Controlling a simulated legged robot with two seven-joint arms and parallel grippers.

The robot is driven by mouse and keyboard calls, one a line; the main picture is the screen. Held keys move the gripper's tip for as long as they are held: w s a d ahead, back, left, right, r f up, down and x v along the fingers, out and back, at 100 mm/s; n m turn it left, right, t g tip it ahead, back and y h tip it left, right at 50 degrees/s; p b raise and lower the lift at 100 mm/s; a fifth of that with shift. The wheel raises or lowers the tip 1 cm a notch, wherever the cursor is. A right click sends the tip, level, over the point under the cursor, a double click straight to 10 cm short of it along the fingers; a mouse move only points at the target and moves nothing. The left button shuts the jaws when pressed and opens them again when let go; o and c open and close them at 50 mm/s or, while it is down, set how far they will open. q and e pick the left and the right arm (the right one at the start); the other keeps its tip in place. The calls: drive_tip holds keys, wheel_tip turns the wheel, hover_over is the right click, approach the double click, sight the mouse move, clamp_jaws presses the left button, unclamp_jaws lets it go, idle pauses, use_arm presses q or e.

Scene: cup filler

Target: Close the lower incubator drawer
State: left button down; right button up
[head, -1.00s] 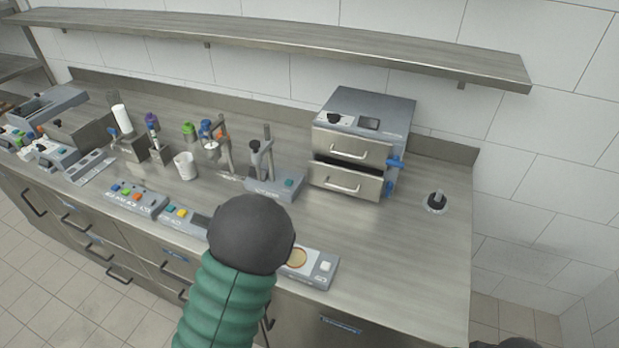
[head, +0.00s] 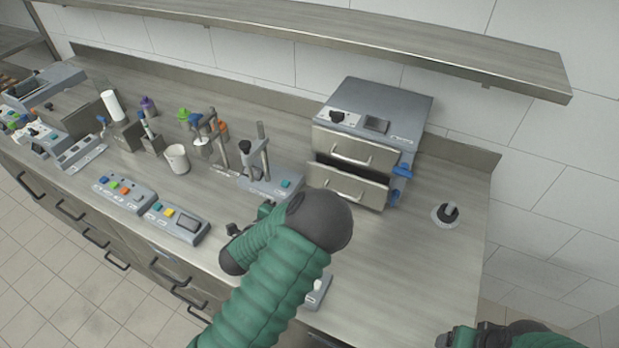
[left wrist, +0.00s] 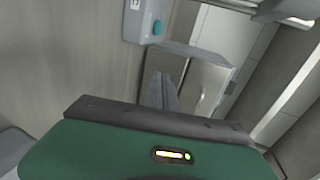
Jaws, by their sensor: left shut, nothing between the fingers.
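The incubator (head: 376,108) stands at the back right of the counter. Its lower drawer (head: 350,188) is pulled out, with a dark gap above its steel front. The upper drawer (head: 352,147) sits above it and looks less far out. My left arm bends in front of and below the incubator in the head view, and its gripper is mostly hidden there. In the left wrist view my left gripper (left wrist: 162,88) is shut and empty. A steel front (left wrist: 207,82), seemingly the incubator's, lies beyond its fingers. My right gripper (head: 458,338) is partly visible at the bottom right edge.
A grey device with a teal button (head: 286,184) stands just left of the incubator. A white cup (head: 177,158) and button panels (head: 180,222) are further left. A dark knob on a round base (head: 446,213) is to the right. The counter right of my left arm is mostly clear.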

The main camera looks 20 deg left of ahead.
use_arm(q)
drive_tip(key=x, duration=0.7)
drive_tip(key=p+x, duration=0.1)
drive_tip(key=x, duration=0.3)
drive_tip(key=shift+w+r, duration=0.1)
drive_tip(key=shift+r, duration=0.15)
drive_tip(key=shift+w, duration=0.55)
